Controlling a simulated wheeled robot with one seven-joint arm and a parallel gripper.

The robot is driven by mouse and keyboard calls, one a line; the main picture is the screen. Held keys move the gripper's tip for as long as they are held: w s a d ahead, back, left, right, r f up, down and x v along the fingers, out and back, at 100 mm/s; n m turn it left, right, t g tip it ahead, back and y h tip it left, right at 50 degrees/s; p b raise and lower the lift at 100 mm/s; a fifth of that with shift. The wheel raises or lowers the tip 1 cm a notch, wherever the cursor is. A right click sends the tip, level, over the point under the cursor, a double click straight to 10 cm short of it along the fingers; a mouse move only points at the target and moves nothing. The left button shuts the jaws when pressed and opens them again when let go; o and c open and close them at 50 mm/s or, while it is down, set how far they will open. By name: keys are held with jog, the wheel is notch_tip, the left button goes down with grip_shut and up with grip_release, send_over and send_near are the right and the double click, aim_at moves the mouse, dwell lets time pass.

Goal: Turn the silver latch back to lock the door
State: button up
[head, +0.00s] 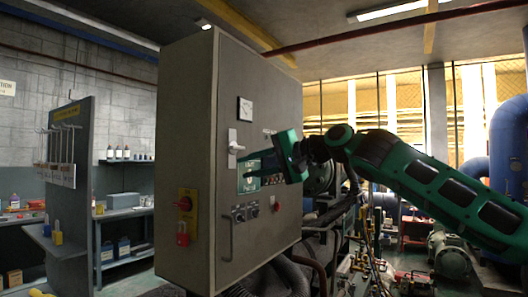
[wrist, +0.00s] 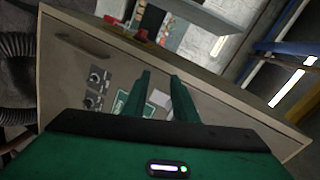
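The silver latch (head: 233,147) sits near the left edge of the grey cabinet door (head: 262,100), below the dial meter. Its handle points roughly sideways, to the right in the head view. The door looks flush with the cabinet. My green gripper (head: 242,166) is just right of and below the latch, its fingers pointing left along the door. In the wrist view my gripper (wrist: 160,80) has its two fingers apart with nothing held between them. A pale plate (wrist: 160,99) shows behind the fingers; I cannot tell whether it belongs to the latch. Contact with the latch cannot be told.
A bar handle (head: 227,240), knobs (head: 252,211) and a green label (head: 248,178) are on the door. A red switch (head: 185,203) with a red padlock (head: 182,239) is on the cabinet side. Pipes and machinery (head: 450,255) crowd the right.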

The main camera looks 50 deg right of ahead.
aim_at(239, 149)
jog(key=d+r+m+t, duration=0.3)
jog(key=d+r, duration=0.2)
jog(key=d, duration=0.4)
jog(key=w, duration=0.9)
jog(key=shift+w+a+r, duration=0.15)
jog(key=shift+w+a, duration=0.15)
jog(key=shift+a, duration=0.1)
jog(key=shift+w, duration=0.1)
jog(key=c, duration=0.3)
grip_shut()
jog(key=m, duration=0.4)
jog(key=shift+m, duration=0.3)
